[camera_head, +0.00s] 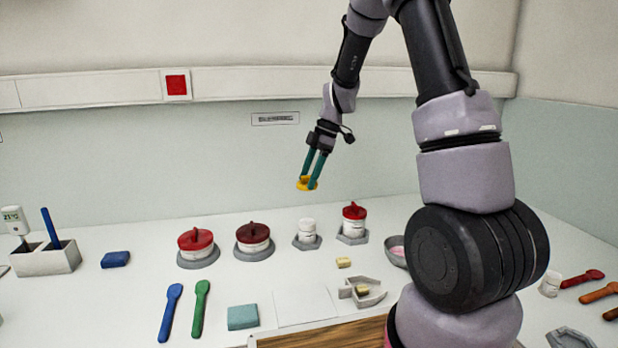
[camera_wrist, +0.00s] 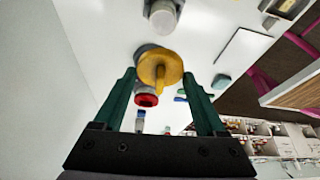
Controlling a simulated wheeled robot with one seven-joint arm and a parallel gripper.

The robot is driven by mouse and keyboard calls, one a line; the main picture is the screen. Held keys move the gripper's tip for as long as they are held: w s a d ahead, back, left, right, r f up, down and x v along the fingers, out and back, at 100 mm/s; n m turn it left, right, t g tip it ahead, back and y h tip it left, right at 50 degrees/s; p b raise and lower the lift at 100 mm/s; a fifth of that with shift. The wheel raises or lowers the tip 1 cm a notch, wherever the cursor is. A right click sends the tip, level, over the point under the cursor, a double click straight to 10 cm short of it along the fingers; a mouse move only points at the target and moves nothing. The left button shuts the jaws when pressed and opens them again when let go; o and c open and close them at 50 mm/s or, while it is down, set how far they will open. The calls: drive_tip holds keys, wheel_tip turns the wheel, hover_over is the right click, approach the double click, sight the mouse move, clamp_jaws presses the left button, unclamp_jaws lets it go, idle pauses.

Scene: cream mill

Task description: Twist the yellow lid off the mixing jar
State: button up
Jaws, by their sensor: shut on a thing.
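My gripper (camera_head: 312,175) is raised well above the bench, with its two green fingers shut on the yellow lid (camera_head: 305,184). The lid is round with a raised ridge across it, and it also shows in the wrist view (camera_wrist: 160,68) between the fingertips. The lid is clear of any jar. A small white jar (camera_head: 307,231) with no coloured lid stands upright in a grey holder (camera_head: 307,243) on the bench, below the gripper. It seems to be the mixing jar. A white jar also shows at the top of the wrist view (camera_wrist: 164,17).
Red-lidded jars stand nearby: left (camera_head: 197,243), dark red (camera_head: 253,237) and right (camera_head: 353,221). A blue spatula (camera_head: 170,310), a green spatula (camera_head: 200,306) and a teal block (camera_head: 242,317) lie in front. A pale bowl (camera_head: 397,256) sits to the right.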

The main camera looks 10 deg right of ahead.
drive_tip(key=shift+r, duration=0.1)
drive_tip(key=shift+r, duration=1.4)
